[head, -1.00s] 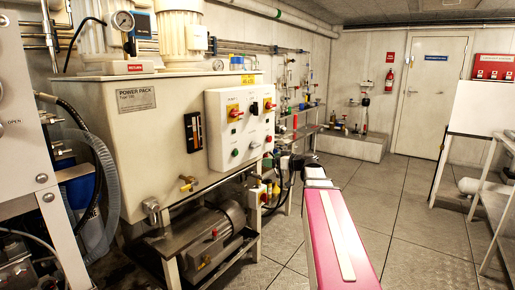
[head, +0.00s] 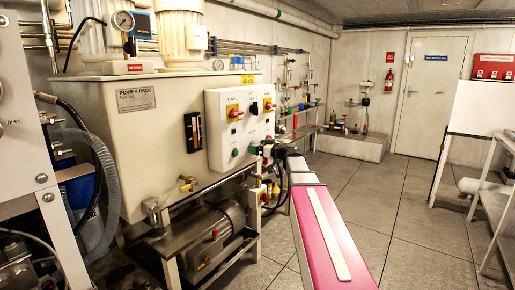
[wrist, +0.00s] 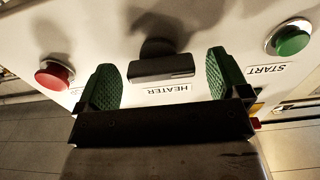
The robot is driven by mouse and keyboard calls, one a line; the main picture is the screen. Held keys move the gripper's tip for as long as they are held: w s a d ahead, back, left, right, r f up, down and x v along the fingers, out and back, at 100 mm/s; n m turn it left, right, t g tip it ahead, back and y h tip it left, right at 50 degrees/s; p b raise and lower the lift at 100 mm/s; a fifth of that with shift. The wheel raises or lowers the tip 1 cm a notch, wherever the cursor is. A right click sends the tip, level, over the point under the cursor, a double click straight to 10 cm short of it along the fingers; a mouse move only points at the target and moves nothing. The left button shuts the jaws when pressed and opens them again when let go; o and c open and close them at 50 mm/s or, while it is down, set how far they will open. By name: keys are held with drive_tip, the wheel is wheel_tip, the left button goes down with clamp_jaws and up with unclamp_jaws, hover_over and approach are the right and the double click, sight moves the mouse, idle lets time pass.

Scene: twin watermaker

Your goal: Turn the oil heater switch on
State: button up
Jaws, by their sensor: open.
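The heater switch (wrist: 161,68) is a black knob with a bar-shaped grip, on a pale panel. Its HEATER label (wrist: 168,89) reads upside down in the wrist view. The bar lies nearly level in that view. My gripper (wrist: 162,80) is open, with one green ribbed finger pad beside each end of the bar. A narrow gap shows on both sides, so the pads look apart from the knob. In the head view my gripper (head: 257,150) is at the lower part of the control box (head: 221,134), where it hides the switch.
A red button (wrist: 54,73) and a green START button (wrist: 289,38) flank the switch. Red-and-yellow rotary switches (head: 236,112) sit higher on the box. The power pack tank (head: 150,150) stands behind it. The floor (head: 400,215) to the right is clear.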

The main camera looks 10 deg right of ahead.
drive_tip(key=shift+w+a, duration=0.15)
drive_tip(key=shift+a, duration=0.05)
drive_tip(key=c, duration=0.9)
drive_tip(key=shift+c, duration=0.2)
